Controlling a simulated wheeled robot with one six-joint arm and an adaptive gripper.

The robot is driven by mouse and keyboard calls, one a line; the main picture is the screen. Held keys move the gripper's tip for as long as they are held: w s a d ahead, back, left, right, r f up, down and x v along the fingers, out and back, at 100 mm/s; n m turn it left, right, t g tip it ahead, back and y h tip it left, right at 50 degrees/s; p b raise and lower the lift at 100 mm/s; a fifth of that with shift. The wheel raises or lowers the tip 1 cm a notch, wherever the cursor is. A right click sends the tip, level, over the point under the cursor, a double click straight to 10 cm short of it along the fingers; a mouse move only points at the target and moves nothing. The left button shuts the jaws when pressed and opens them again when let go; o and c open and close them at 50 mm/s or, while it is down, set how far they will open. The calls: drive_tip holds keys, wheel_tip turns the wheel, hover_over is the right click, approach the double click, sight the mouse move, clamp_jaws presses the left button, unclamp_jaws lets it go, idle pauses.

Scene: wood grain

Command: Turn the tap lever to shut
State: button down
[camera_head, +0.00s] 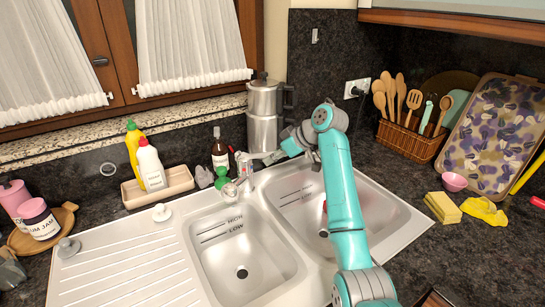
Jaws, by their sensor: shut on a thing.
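The metal tap (246,182) stands at the back of the double sink, near the divider between the two basins. Its lever (242,160) is at the top of the tap. My gripper (268,157) reaches in from the right at the height of the lever and is shut on it. The fingertips are small in this view and partly blend with the grey tap, so the exact contact is hard to make out. The lever's full angle is hard to tell.
The sink (125,262) has a drainboard at left.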

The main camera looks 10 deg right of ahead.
drive_tip(key=shift+s+f+t+y, duration=0.1)
drive_tip(key=shift+f+t+y, duration=0.2)
drive_tip(key=shift+f+y, duration=0.2)
drive_tip(key=c, duration=1)
unclamp_jaws()
drive_tip(key=shift+d, duration=0.1)
drive_tip(key=shift+c, duration=0.2)
drive_tip(key=v, duration=1.2)
